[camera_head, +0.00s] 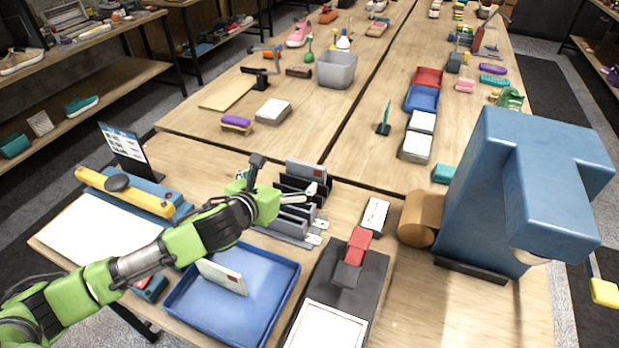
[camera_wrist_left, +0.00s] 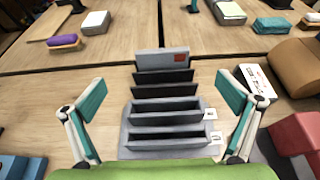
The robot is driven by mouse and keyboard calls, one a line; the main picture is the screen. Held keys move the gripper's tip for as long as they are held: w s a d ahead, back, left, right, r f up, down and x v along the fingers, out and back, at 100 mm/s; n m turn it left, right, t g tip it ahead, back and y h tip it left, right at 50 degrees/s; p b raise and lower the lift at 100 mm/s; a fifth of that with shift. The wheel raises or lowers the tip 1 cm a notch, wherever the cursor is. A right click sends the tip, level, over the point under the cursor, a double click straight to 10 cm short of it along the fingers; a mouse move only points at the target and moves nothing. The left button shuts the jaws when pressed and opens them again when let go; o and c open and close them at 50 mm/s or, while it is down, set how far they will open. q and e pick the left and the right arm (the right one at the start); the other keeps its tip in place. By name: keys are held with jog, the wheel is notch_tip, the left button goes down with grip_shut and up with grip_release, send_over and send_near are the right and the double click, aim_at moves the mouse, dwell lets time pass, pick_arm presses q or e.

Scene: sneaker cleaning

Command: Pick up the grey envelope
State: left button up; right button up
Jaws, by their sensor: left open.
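The grey envelope (camera_head: 306,170) stands upright in the rearmost slot of a grey letter sorter (camera_head: 283,237). It has a red stamp at its upper right corner. In the left wrist view the envelope (camera_wrist_left: 160,60) shows above the dark dividers of the sorter (camera_wrist_left: 165,137), and its lower part is hidden. My left gripper (camera_head: 284,175) is open above the sorter. In the left wrist view its fingers (camera_wrist_left: 165,98) are spread either side of the sorter, with nothing between the pads. The envelope lies beyond the fingertips. My right gripper is not in view.
A blue tray (camera_head: 285,291) holding a pale envelope (camera_head: 222,277) is in front of the sorter. A dark stand with a red block (camera_head: 358,247), a white-labelled box (camera_head: 375,215) and a large blue machine (camera_head: 480,190) stand to the right. A paper trimmer (camera_head: 125,192) is left.

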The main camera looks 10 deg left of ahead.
aim_at(305, 167)
pick_arm(q)
jog(key=x, duration=0.8)
jog(key=shift+w+d+f+p, duration=0.1)
jog(key=shift+w+f+p, duration=0.2)
jog(key=shift+f, duration=0.05)
jog(key=shift+p+x, duration=0.4)
jog(key=shift+x, duration=2.45)
jog(key=shift+s+d+f, duration=0.1)
jog(key=shift+d+f, duration=0.05)
jog(key=shift+f, duration=0.05)
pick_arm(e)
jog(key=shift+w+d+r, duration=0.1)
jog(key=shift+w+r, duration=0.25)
pick_arm(q)
jog(key=c, duration=1.1)
